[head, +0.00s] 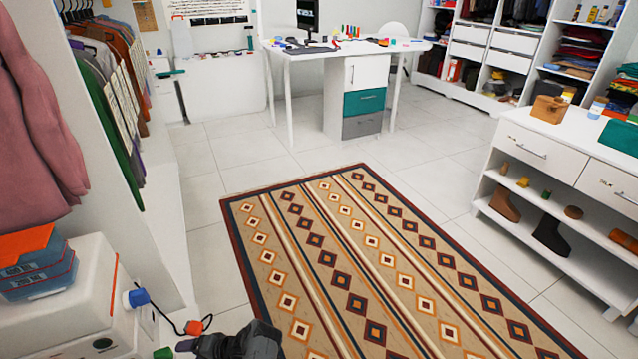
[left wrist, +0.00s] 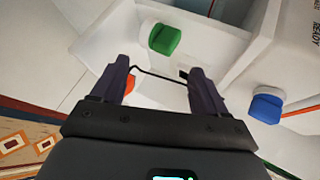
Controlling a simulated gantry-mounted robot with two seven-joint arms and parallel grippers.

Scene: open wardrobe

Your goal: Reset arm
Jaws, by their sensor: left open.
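My left gripper (head: 192,346) shows at the bottom edge of the head view as a dark shape, with its fingers toward the left. In the left wrist view (left wrist: 160,82) its two dark fingers are spread apart with nothing held between them. A green piece (left wrist: 165,39) lies beyond the fingertips on a white surface, apart from them. A blue piece (left wrist: 266,106) is to the right of the fingers. An orange piece (left wrist: 130,84) is partly hidden by the left finger. My right gripper is in neither view.
A white box-like unit (head: 75,305) with orange-topped boxes (head: 38,262) stands at left, below hanging clothes (head: 110,85). A patterned rug (head: 370,260) covers the open floor. A white desk (head: 345,52) stands at the back, and a shoe shelf unit (head: 560,150) at right.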

